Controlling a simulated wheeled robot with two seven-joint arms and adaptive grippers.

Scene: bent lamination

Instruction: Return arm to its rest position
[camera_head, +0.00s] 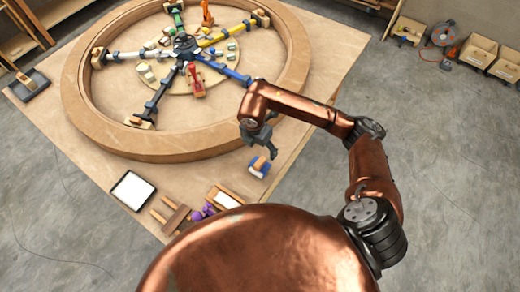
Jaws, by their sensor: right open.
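My right arm (290,104) is copper-coloured and reaches from the right over the near right part of the table. My right gripper (266,146) points down at its end, open, just outside the large wooden ring (90,125). A small blue and white tool with a brown handle (259,166) lies on the table just below the fingertips in the picture. I cannot tell whether the fingers touch it. My left gripper is not in view.
Coloured clamps radiate inside the ring, including a red one (195,80). A white tray (132,190), a wooden-handled tool (173,216) and a purple item (204,212) lie along the near table edge. Cardboard boxes (478,50) stand at the far right.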

